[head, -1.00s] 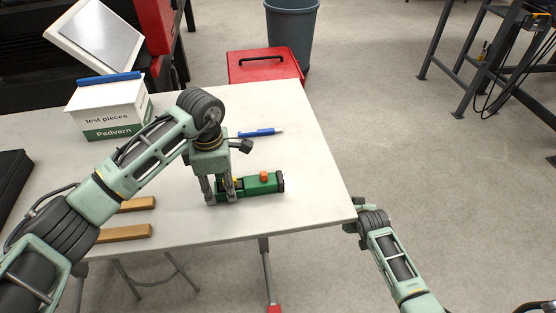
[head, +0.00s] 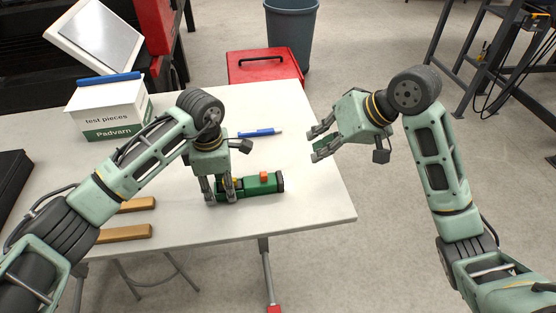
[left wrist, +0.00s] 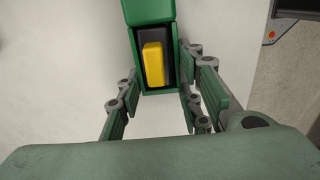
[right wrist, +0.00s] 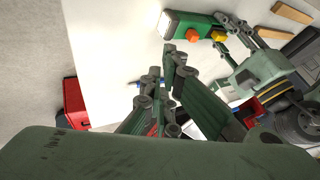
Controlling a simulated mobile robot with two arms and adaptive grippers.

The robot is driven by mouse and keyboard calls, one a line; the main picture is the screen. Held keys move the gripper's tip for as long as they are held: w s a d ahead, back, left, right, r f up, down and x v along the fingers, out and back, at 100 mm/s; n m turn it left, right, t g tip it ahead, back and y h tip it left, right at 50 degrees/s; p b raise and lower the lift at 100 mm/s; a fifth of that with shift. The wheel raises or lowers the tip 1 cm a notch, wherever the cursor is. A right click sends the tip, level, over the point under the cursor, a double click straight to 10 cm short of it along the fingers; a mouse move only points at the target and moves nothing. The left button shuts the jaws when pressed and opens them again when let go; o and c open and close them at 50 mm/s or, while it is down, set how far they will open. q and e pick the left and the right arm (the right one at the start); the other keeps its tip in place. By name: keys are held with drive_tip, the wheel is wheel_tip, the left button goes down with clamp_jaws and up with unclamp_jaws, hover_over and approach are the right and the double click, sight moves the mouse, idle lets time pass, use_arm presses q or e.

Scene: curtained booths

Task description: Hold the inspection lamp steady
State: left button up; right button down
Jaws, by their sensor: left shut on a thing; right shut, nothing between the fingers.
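The inspection lamp (head: 264,188) is a green box shape lying on the white table, with an orange knob on top. In the left wrist view the lamp (left wrist: 148,12) shows a yellow switch in a dark recess. In the right wrist view the lamp (right wrist: 190,22) has a bright glow at one end. My left gripper (head: 221,199) comes down from above and is shut on the lamp's left part. My right gripper (head: 317,144) is shut and empty, raised near the table's right edge, apart from the lamp. Its fingers also show in the right wrist view (right wrist: 161,75).
A blue pen (head: 260,132) lies behind the lamp. Two wooden strips (head: 124,233) lie at the front left, and a white test pieces box (head: 108,107) stands at the back left. A red toolbox (head: 264,67) is beyond the table. The tabletop right of the lamp is clear.

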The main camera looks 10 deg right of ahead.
sight(264, 176)
idle(0.3)
drive_tip(key=x, duration=0.9)
drive_tip(key=shift+a+f, duration=0.25)
drive_tip(key=shift+f, duration=0.1)
drive_tip(key=shift+w+a, duration=0.15)
drive_tip(key=shift+a, duration=1.85)
